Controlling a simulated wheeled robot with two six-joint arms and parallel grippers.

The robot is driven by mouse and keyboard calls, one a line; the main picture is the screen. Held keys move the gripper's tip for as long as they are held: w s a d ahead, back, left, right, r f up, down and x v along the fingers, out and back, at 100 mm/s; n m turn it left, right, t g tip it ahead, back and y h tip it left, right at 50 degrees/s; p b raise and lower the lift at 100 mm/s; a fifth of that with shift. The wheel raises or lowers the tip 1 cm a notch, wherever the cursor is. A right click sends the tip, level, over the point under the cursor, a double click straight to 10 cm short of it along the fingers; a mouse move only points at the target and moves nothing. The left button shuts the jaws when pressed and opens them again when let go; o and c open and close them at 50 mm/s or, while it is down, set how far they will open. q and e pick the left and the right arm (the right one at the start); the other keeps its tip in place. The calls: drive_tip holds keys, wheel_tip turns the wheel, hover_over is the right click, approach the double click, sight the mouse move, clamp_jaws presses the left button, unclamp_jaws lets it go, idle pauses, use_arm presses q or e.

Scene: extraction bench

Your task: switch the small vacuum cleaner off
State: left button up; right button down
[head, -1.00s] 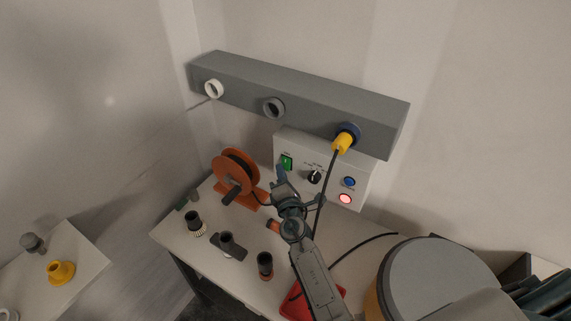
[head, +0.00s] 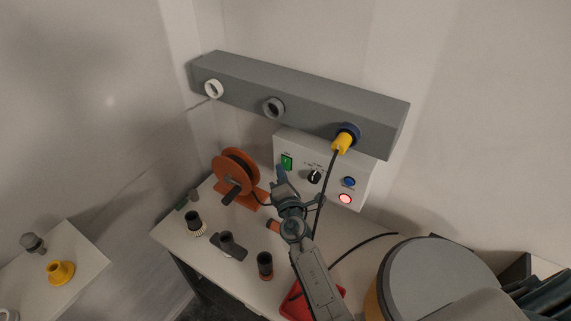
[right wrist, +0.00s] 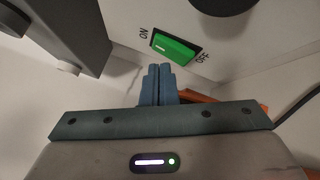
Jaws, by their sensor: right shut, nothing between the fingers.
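A green rocker switch (head: 287,162) sits at the upper left of a white control box (head: 328,150) on the wall side of the bench. In the right wrist view the switch (right wrist: 175,46) lies between the printed words ON, at its left, and OFF, at its right. I cannot tell which end is pressed in. My right gripper (head: 281,170) is shut and empty. Its blue fingertips (right wrist: 159,70) are together just below the switch in the wrist view, with a small gap seeming to show. A drum with a grey lid (head: 440,275), possibly the vacuum cleaner, stands at lower right.
The box also has a black dial (head: 314,177), a blue button (head: 348,182) and a lit red button (head: 345,198). A grey duct bar (head: 300,105) with a yellow plug (head: 343,142) and hanging cable is above. An orange reel (head: 229,172) and several dark fittings stand at left.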

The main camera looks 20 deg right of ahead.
idle(0.4)
drive_tip(key=shift+w+d+f, duration=0.1)
drive_tip(key=shift+w+d, duration=0.15)
drive_tip(key=shift+d, duration=0.05)
drive_tip(key=shift+w+d+r+b, duration=0.2)
drive_tip(key=shift+d+r+b, duration=0.1)
drive_tip(key=shift+r, duration=0.3)
idle(1.0)
drive_tip(key=shift+s+a+f, duration=0.1)
drive_tip(key=shift+a+f, duration=0.05)
drive_tip(key=shift+a, duration=0.05)
idle(0.4)
drive_tip(key=shift+s+a, duration=0.8)
drive_tip(key=shift+a, duration=0.2)
drive_tip(key=shift+s+a, duration=0.8)
drive_tip(key=shift+a, duration=0.15)
